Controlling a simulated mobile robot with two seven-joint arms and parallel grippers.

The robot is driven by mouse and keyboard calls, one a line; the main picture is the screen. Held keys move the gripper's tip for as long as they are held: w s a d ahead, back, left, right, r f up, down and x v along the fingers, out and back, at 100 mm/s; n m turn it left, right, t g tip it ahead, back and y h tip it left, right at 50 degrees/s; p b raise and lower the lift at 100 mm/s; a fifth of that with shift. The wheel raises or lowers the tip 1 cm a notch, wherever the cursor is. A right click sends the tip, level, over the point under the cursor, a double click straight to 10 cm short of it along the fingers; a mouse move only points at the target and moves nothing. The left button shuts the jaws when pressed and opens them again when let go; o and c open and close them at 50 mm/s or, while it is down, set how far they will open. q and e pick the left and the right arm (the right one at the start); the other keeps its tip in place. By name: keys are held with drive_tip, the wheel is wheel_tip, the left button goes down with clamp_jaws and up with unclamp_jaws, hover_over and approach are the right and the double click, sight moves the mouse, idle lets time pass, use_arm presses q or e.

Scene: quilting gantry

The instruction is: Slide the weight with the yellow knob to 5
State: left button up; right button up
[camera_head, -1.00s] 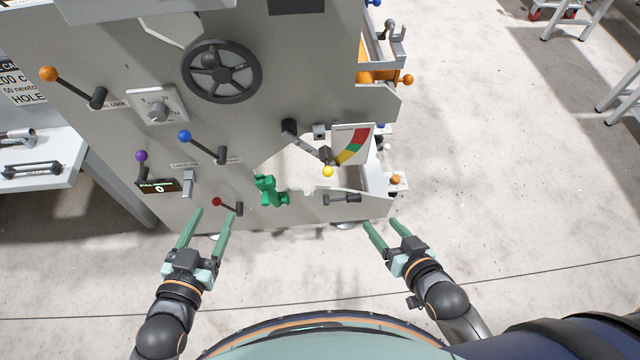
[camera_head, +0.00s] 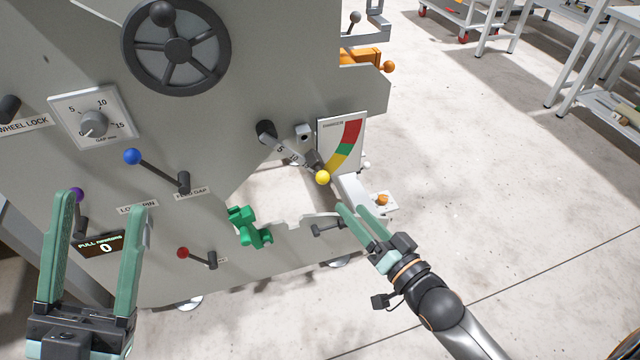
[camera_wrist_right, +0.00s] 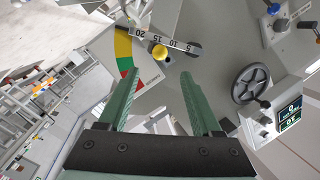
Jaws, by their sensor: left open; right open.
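The yellow knob (camera_head: 323,177) sits on a dark weight (camera_head: 313,161) near the lower outer end of a short numbered arm (camera_head: 288,150) that slants down from a dark pivot. In the right wrist view the yellow knob (camera_wrist_right: 158,51) shows beyond and between my right fingertips, with the numbers 5, 10, 15 and 20 along the numbered arm (camera_wrist_right: 176,44). I cannot tell the weight's exact reading. My right gripper (camera_head: 352,208) is open and empty, below and right of the knob, apart from it. My left gripper (camera_head: 103,202) is open and empty at the lower left.
A red, green and yellow gauge plate (camera_head: 343,143) stands right beside the knob. A green clamp-like part (camera_head: 248,228), a red-knobbed lever (camera_head: 198,256) and a blue-knobbed lever (camera_head: 158,170) are to the left. A handwheel (camera_head: 177,45) is above.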

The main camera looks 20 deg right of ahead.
sight(326, 181)
drive_tip(key=b+x, duration=0.3)
drive_tip(key=x, duration=0.8)
drive_tip(key=shift+w+a+f+b, duration=0.1)
drive_tip(key=shift+w+b, duration=0.25)
drive_tip(key=shift+b, duration=0.05)
clamp_jaws()
drive_tip(key=shift+a, duration=0.1)
idle(0.8)
